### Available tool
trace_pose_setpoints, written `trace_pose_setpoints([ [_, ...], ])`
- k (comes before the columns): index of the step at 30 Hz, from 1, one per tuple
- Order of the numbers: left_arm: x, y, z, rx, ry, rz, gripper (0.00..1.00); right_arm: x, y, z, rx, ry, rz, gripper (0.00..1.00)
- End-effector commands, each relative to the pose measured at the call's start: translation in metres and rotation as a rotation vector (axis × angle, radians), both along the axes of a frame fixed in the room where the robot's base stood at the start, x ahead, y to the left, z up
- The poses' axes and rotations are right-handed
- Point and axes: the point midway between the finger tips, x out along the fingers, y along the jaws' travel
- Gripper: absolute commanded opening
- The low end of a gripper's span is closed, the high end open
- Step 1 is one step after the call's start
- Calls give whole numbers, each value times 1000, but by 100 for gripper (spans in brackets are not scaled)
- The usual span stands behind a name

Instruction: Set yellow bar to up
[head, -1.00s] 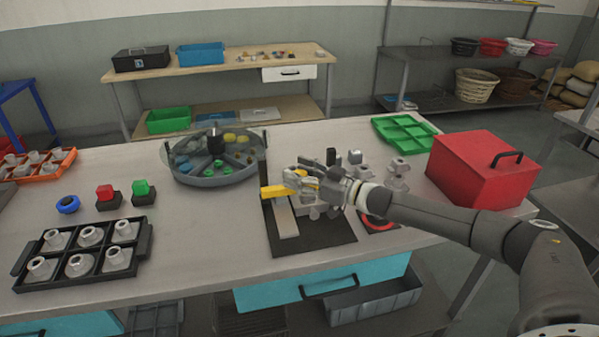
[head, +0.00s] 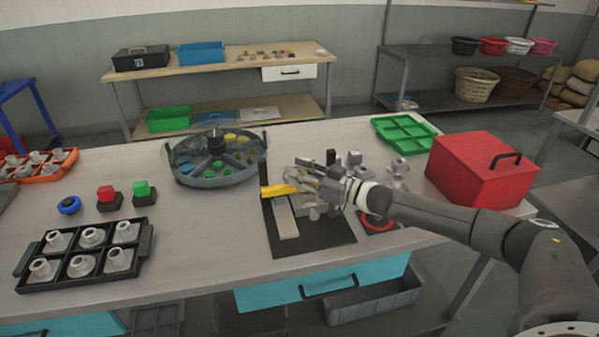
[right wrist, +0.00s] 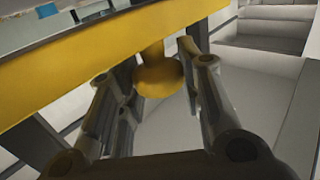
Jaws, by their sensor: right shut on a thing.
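The yellow bar (head: 280,191) sits at the back left of a device on a black mat (head: 328,236). In the right wrist view the yellow bar (right wrist: 80,65) crosses the upper left, with a round yellow knob (right wrist: 159,77) below it. My right gripper (head: 300,184) reaches in from the right and is shut on the yellow bar's knob, with a finger on each side of it (right wrist: 158,100). The device's light grey block (head: 285,218) lies in front of the bar. My gripper hides part of the device. My left gripper is not in view.
A round divided tray (head: 215,180) stands behind the mat on the left. A red box (head: 483,170) and a green tray (head: 404,132) are at the right. A black rack (head: 85,281) holds several grey parts at front left. The table between rack and mat is clear.

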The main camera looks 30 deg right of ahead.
Motion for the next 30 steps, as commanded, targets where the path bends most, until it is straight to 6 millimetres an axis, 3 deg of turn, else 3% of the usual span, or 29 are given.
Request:
trace_pose_setpoints([
  [1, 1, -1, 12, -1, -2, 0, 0, 1, -1, 17, 3, -6, -2, 0],
  [9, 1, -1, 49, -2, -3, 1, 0, 2, -1, 58, 3, -9, -2, 0],
  [22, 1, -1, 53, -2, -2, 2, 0, 2, -2, 66, 6, -15, -2, 0],
  [23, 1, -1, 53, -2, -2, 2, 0, 2, -2, 67, 6, -15, -2, 36],
  [27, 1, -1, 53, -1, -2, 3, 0, 2, -1, 65, 5, -12, -2, 54],
  [30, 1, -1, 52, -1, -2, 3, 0, 2, -1, 63, 4, -10, -1, 54],
])
